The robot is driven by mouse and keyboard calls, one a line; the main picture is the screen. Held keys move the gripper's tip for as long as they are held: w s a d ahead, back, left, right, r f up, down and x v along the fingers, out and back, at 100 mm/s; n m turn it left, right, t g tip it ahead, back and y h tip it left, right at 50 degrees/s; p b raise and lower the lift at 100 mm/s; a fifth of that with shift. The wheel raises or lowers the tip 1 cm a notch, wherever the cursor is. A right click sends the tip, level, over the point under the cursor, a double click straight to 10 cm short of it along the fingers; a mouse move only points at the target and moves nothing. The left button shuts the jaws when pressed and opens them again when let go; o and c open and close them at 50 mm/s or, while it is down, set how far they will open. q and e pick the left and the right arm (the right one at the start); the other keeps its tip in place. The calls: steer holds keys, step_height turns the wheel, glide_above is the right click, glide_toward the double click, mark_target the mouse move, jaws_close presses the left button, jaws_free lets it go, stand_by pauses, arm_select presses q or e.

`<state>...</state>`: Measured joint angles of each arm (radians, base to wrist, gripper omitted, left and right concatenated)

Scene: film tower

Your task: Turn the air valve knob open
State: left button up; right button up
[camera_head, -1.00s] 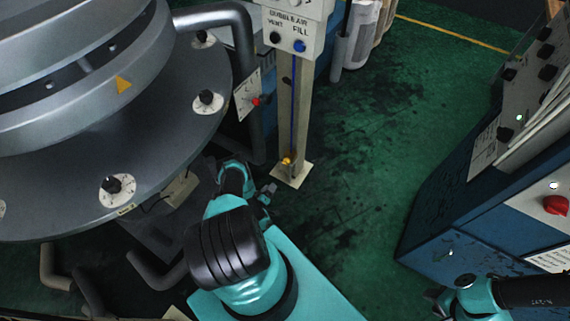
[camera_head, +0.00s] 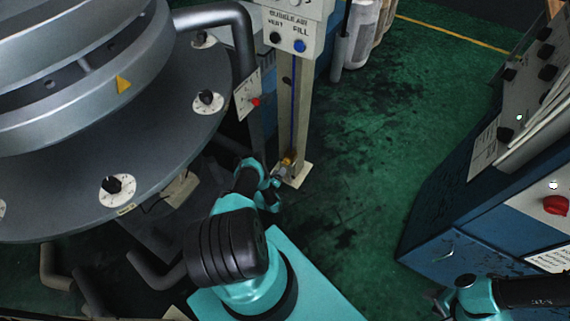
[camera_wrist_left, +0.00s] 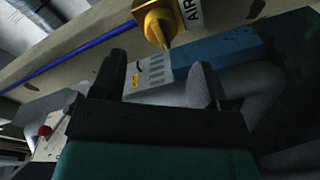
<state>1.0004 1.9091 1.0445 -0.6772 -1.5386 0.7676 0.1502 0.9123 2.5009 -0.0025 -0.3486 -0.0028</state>
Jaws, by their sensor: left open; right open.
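The air valve knob (camera_head: 288,161) is a small yellow knob low on the beige post (camera_head: 294,110). In the left wrist view the yellow knob (camera_wrist_left: 158,24) is at the top, beside a label reading "AIR". My left gripper (camera_head: 281,172) is at the foot of the post, close to the knob and partly overlapping it in the head view. In the wrist view its two dark fingers (camera_wrist_left: 160,78) are apart with nothing held, and the knob shows past their tips. My right gripper (camera_head: 440,301) is open at the lower right, far from the knob.
A panel (camera_head: 290,38) with black and blue knobs tops the post. A large grey round machine (camera_head: 130,165) with dials fills the left, with a bent pipe (camera_head: 247,60) near the post. A blue cabinet (camera_head: 440,220) stands at right. Green floor (camera_head: 360,150) between is clear.

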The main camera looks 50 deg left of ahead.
mark_target(285, 163)
arm_select(q)
steer(key=shift+x, duration=3.5)
steer(key=c, duration=0.9)
steer(key=shift+c, duration=0.2)
